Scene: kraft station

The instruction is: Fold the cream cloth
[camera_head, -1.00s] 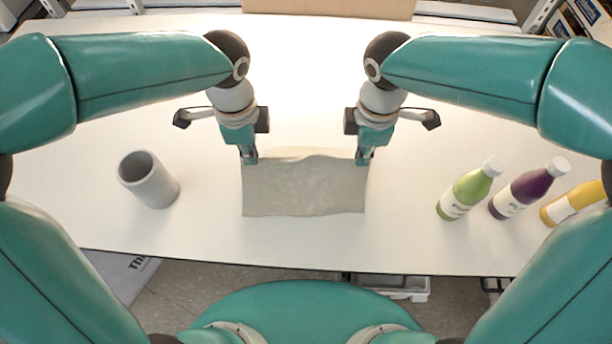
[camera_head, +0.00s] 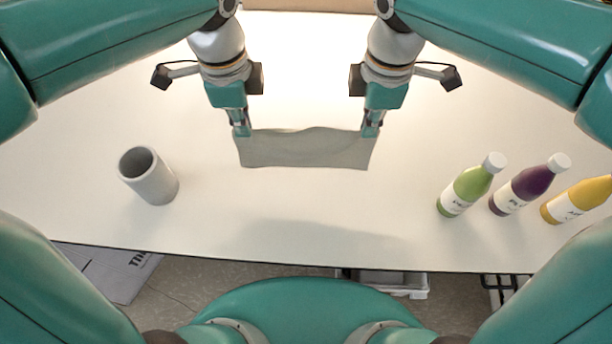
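The cream cloth (camera_head: 305,150) hangs between my two grippers in the middle of the head view, raised above the table, with a shadow on the tabletop below it. Its upper edge sags and ripples a little between the two corners. My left gripper (camera_head: 241,132) is shut on the cloth's upper left corner. My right gripper (camera_head: 371,131) is shut on its upper right corner. The fingertips are small in this view.
A grey cylindrical cup (camera_head: 149,177) stands on the white table (camera_head: 300,232) at the left. A green bottle (camera_head: 468,187), a purple bottle (camera_head: 527,187) and a yellow bottle (camera_head: 578,200) stand at the right. The table's middle and front are clear.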

